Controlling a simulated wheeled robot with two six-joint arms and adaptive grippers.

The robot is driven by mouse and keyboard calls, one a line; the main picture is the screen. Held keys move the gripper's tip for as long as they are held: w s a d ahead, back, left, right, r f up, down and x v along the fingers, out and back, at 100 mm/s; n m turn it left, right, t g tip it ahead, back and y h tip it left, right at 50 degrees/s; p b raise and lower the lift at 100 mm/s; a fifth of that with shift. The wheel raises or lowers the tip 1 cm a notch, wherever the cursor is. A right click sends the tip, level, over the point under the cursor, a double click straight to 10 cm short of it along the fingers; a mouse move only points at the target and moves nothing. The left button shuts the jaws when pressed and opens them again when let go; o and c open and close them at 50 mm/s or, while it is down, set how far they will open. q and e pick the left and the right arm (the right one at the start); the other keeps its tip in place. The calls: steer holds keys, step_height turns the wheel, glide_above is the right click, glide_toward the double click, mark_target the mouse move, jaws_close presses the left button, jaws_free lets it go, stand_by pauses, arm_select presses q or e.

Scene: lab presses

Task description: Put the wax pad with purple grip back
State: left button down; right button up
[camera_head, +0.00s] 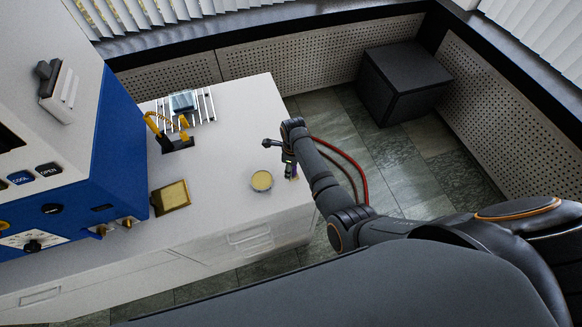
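My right gripper (279,150) is over the right end of the white counter, near its edge. A small purple part (292,170) shows just below the gripper, likely the grip of the wax pad. The pad itself is mostly hidden by the gripper, and I cannot tell whether the fingers are closed on it. My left gripper is not in view.
The white counter (230,110) holds a round dish with a pale yellow top (261,181), a brass-framed square tray (171,197), a slatted metal rack (185,103) and a dark holder with yellow handles (177,143). A blue and white press (115,160) stands left. A dark box (402,80) sits on the floor.

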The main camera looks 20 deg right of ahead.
steer(key=shift+r, duration=0.15)
step_height(320, 180, up, 8)
steer(key=p, duration=0.8)
steer(key=shift+s+d, duration=0.1)
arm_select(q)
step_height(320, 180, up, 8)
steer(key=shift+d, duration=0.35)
arm_select(e)
steer(key=shift+d+r, duration=0.1)
steer(key=shift+r, duration=1.95)
steer(key=shift+s, duration=0.1)
